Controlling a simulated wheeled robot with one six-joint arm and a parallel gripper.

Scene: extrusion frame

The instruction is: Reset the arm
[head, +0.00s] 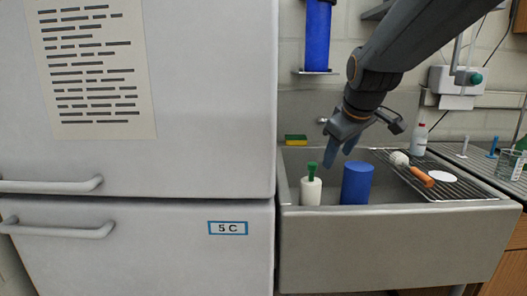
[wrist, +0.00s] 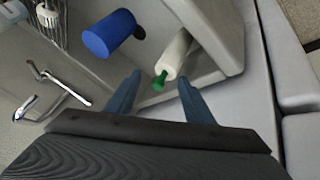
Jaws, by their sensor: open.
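My gripper (head: 341,150) hangs over the sink basin in the head view, fingers pointing down, above the space between a white bottle and a blue cylinder. In the wrist view my gripper (wrist: 157,98) has its two blue fingers spread apart with nothing held. The white bottle (head: 311,191) with a green top stands at the left of the sink; it also shows beyond the fingers in the wrist view (wrist: 176,55). The blue cylinder (head: 356,184) stands to its right, and shows at upper left in the wrist view (wrist: 108,34).
A grey sink (head: 395,250) stands beside a large fridge (head: 215,165) on the left. A drying rack (head: 455,188) at the right holds an orange-handled brush (head: 420,176) and a white disc. A sponge (head: 296,140) lies on the back rim. A faucet (wrist: 55,83) shows in the wrist view.

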